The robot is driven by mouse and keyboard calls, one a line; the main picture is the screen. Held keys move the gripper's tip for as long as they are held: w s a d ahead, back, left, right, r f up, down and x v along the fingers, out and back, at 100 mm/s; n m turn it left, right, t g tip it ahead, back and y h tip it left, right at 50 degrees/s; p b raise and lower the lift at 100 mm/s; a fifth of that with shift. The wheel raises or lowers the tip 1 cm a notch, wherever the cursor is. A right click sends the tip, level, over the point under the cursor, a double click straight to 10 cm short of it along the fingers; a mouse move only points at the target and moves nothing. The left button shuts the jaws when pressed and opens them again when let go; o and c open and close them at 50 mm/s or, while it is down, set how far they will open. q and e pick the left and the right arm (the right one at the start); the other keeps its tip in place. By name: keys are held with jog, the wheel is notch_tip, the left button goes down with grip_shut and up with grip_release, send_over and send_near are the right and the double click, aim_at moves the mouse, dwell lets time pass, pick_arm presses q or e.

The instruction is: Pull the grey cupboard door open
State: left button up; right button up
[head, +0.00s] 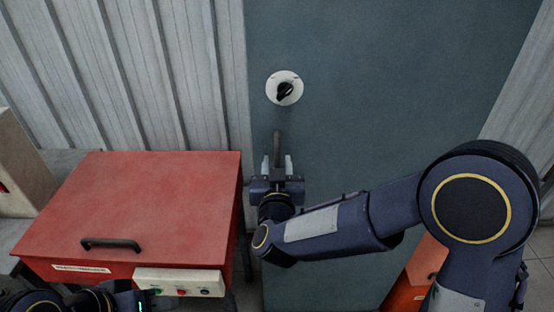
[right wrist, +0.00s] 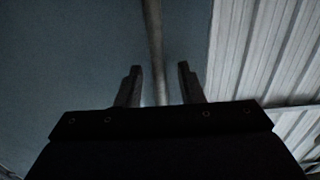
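The grey cupboard door (head: 400,90) stands upright and looks shut, filling the middle of the head view. A dark vertical bar handle (head: 278,145) is on it near its left edge, below a round white plate with a black rotary knob (head: 285,90). My right gripper (head: 277,165) is at the lower part of the handle. In the right wrist view its fingers (right wrist: 160,85) are apart, one on each side of the handle (right wrist: 154,40), with gaps showing beside the bar. My left gripper (head: 138,299) is low at the bottom left, partly cut off; its fingers are unclear.
A red box (head: 140,200) with a black lid handle and a small button panel (head: 180,282) stands left of the door, close to its left edge. Another red-orange box (head: 412,278) is at the lower right, partly behind my right arm. Corrugated wall (head: 120,70) flanks the door.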

jog(key=shift+w, duration=0.45)
jog(key=shift+c, duration=0.4)
grip_shut()
jog(key=shift+f, duration=0.1)
